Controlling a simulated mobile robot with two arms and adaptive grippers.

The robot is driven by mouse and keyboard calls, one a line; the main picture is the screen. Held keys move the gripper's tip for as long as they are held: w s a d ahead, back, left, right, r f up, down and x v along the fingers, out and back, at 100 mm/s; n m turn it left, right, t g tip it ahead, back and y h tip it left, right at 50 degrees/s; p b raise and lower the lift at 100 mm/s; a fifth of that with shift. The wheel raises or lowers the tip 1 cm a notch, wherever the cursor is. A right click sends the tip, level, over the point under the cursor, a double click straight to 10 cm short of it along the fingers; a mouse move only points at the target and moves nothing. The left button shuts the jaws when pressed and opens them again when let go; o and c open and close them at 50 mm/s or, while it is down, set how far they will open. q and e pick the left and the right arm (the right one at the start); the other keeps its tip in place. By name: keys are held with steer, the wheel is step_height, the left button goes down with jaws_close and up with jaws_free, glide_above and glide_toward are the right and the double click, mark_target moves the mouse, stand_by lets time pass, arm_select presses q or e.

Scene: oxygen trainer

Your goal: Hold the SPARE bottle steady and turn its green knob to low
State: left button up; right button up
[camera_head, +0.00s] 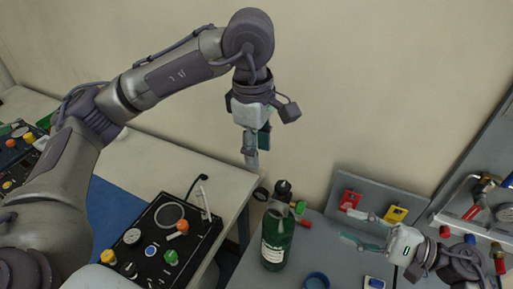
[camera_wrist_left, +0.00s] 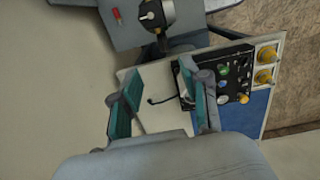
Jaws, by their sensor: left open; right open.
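A green bottle (camera_head: 275,242) with a pale label stands upright on the grey table; the label is too small to read. A black valve (camera_head: 282,191) is on its top, and a green knob (camera_head: 300,207) sits at its right side. The knob's setting cannot be read. My left gripper (camera_head: 252,160) points down, above and left of the bottle, apart from it. Its open, empty fingers also show in the left wrist view (camera_wrist_left: 164,108). My right gripper (camera_head: 349,226) is open and empty, its fingers pointing left toward the bottle with a gap between.
A black panel (camera_head: 150,246) with knobs stands on the pale table at left. A blue round cap (camera_head: 317,281) lies in front. A valve board (camera_head: 486,205) stands at right.

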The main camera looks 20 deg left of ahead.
mark_target(256, 188)
arm_select(q)
steer(key=shift+y, duration=0.3)
steer(key=f, duration=1.4)
steer(key=shift+s, duration=0.25)
jaws_close()
